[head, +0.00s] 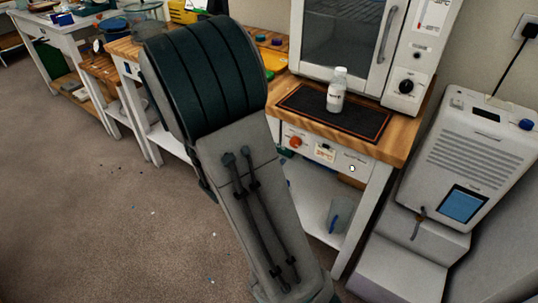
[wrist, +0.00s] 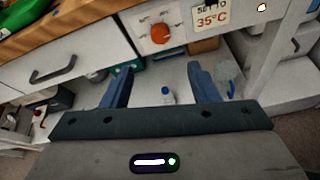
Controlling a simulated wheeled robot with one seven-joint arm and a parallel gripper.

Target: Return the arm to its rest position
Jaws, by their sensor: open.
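My gripper (wrist: 160,88) shows in the wrist view with its two blue fingers spread apart and nothing between them. My gripper is not visible in the head view.
A clear bottle with a white cap (head: 337,90) stands on a dark mat (head: 305,101) before a white oven (head: 345,35). A grey-white machine with a blue screen (head: 462,203) stands at right. An orange knob (wrist: 160,33) is on the table front. Open carpet (head: 80,210) lies at left.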

